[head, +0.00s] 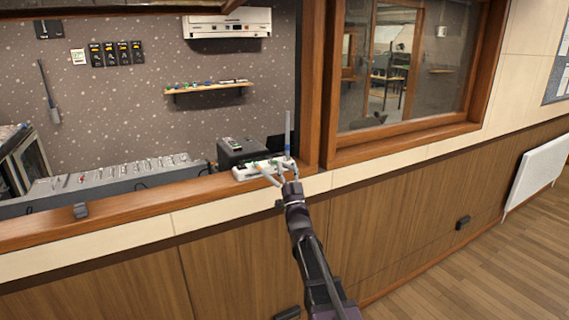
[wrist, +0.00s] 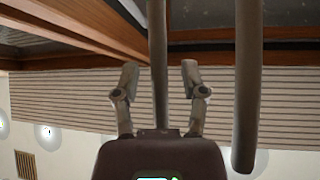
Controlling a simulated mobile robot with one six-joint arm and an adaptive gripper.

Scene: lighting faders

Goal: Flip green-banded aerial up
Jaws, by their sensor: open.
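A white box with aerials (head: 245,174) sits on the wooden ledge. One aerial with a blue band (head: 288,135) stands upright at its right end. A pale aerial (head: 268,176) leans out from the box toward me, down beside my gripper. I cannot make out a green band on it. My gripper (head: 287,181) is at the front of the box, its fingers small in the head view. In the wrist view my gripper (wrist: 158,78) is open, with a thin grey rod (wrist: 159,60) between its fingers, apart from both. A thicker-looking rod (wrist: 248,85) hangs to the right, outside the fingers.
A dark box (head: 240,151) stands behind the white box. A long fader desk (head: 115,178) lies behind the ledge (head: 130,206) on the left. A wooden window post (head: 310,90) rises close to the right of the upright aerial. The space in front of the panelled wall is open.

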